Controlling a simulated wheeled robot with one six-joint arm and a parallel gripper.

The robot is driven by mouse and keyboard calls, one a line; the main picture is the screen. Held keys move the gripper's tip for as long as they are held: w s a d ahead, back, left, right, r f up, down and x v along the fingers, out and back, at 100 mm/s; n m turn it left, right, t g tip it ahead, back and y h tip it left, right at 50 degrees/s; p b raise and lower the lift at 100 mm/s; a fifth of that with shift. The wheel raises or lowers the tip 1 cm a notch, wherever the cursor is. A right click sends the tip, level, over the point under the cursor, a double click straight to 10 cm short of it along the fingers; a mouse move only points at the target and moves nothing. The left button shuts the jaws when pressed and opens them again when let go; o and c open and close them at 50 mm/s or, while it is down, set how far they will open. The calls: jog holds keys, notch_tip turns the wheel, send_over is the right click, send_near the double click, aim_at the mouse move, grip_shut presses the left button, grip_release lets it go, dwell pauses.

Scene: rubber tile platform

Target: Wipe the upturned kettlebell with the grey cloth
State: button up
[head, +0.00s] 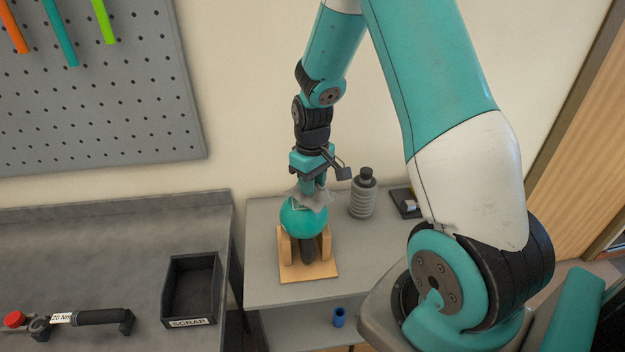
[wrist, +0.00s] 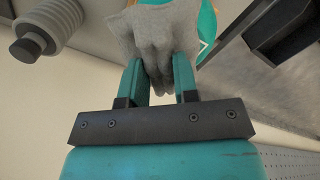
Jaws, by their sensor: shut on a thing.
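The upturned kettlebell (head: 302,219) is a teal ball with its dark handle pointing down, set in a wooden stand (head: 291,268) on the grey side table. My gripper (head: 315,186) is right above it, pointing down. It is shut on the grey cloth (head: 318,201), which hangs at the top of the ball and seems to touch it. In the wrist view the bunched cloth (wrist: 165,40) sits between the two teal fingers (wrist: 159,80). A little of the teal kettlebell (wrist: 207,30) shows behind the cloth; the contact itself is hidden.
A grey ribbed bottle (head: 363,196) with a dark cap stands right of the kettlebell. A small dark tray (head: 405,203) lies farther right. The scrap bin (head: 191,290) and a torque wrench (head: 85,318) are on the left bench. A blue cup (head: 339,317) is on the lower shelf.

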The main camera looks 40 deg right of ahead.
aim_at(296, 194)
jog(key=shift+f, duration=0.15)
jog(key=shift+f+b, duration=0.65)
jog(key=shift+w+a+r+p, duration=0.1)
jog(key=shift+w+a, duration=0.25)
jog(key=shift+a, duration=0.2)
jog(key=shift+w+a+p, duration=0.1)
jog(key=shift+w+a, duration=0.25)
jog(key=shift+a, duration=0.2)
jog(key=shift+w+a+r+p, duration=0.1)
jog(key=shift+w+a, duration=0.25)
jog(key=shift+a, duration=0.2)
jog(key=shift+s+d+f, duration=0.1)
jog(key=shift+s+d, duration=0.45)
jog(key=shift+d, duration=0.25)
jog(key=shift+s+d+f, duration=0.1)
jog(key=shift+s+d, duration=0.4)
jog(key=shift+d, duration=0.25)
notch_tip(296, 194, up, 7)
jog(key=p, duration=0.5)
jog(key=shift+p, duration=0.35)
